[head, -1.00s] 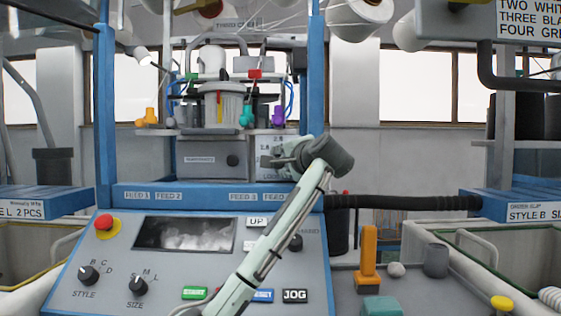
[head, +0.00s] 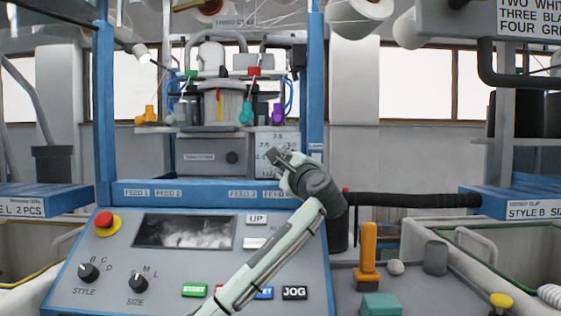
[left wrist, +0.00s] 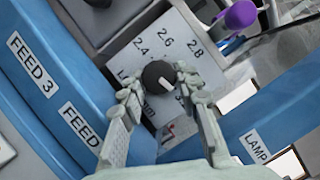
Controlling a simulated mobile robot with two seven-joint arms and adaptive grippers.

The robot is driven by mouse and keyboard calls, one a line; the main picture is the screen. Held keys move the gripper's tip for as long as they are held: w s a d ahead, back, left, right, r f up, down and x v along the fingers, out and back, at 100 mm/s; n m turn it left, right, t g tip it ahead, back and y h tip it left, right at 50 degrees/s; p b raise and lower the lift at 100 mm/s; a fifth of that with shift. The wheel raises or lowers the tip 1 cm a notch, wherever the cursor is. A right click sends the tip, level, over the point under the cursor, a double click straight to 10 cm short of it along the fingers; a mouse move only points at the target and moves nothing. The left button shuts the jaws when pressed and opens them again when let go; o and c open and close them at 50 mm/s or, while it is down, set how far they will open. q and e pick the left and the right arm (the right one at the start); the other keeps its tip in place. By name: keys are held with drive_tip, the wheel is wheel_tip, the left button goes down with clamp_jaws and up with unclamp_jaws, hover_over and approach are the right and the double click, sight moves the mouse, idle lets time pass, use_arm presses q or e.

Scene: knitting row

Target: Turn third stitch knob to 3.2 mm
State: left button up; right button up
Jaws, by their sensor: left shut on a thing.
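The stitch knob (left wrist: 157,74) is a round black knob with a white pointer line. It sits on a pale dial plate (left wrist: 137,57) marked 2.4, 2.6 and 2.8, with a further mark starting with 3 partly covered by a finger. The pointer slants to the lower right in the left wrist view, toward that covered mark. The fingers of my left gripper (left wrist: 160,84) are closed on either side of the knob. In the head view my left gripper (head: 281,161) is at the dial plate (head: 278,140) and hides the knob. My right gripper is not in view.
Blue FEED-labelled rail (head: 205,194) runs below the dial plate. A purple yarn guide (left wrist: 240,15) is close by. The control panel with red stop button (head: 104,221) lies beneath my arm.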

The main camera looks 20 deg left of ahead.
use_arm(q)
drive_tip(key=shift+f+m, duration=0.1)
drive_tip(key=shift+m, duration=0.2)
drive_tip(key=o, duration=1.2)
drive_tip(key=shift+c, duration=0.2)
